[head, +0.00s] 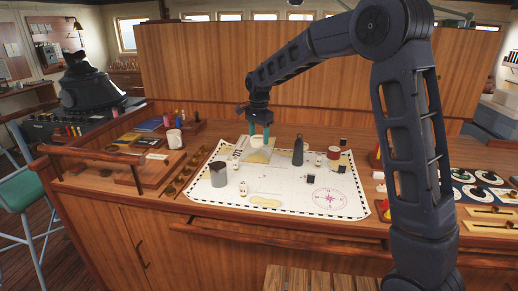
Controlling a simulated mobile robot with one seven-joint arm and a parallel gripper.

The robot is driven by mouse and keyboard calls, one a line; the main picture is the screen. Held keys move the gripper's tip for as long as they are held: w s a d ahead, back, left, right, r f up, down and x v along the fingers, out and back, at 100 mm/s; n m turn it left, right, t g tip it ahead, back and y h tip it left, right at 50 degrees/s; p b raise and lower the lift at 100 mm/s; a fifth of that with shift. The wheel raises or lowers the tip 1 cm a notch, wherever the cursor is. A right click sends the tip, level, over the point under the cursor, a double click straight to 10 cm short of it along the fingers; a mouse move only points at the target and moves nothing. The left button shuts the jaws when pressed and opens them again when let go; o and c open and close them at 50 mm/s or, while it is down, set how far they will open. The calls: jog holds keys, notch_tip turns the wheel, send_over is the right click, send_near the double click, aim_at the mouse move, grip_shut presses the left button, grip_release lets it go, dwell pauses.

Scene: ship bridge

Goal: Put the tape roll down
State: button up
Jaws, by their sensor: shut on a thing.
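My gripper (259,132) is in the middle of the head view, pointing down over the back part of the chart. The tape roll is just above, or touching, a flat pale-yellow and grey item (259,156) at the chart's back edge; I cannot tell which. The white chart (290,205) with a dark checked border lies on the wooden counter.
On the chart stand a grey cylinder (219,174), a dark bottle (298,151), a red-and-white can (333,153) and several small items. A white mug (174,139) stands at left. A wooden rail (280,238) runs along the counter front.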

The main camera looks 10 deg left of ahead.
jog(key=shift+w+r, duration=0.15)
jog(key=shift+r, duration=0.6)
jog(key=w+a+r, duration=0.2)
jog(key=w+a, duration=0.3)
jog(key=w, duration=0.6)
jog(key=m, duration=0.2)
send_over(249, 151)
notch_tip(249, 151, down, 20)
jog(key=shift+s+f, duration=0.15)
jog(key=shift+f, duration=0.05)
jog(key=shift+f, duration=0.1)
jog(key=o, duration=0.9)
jog(key=shift+o, duration=0.3)
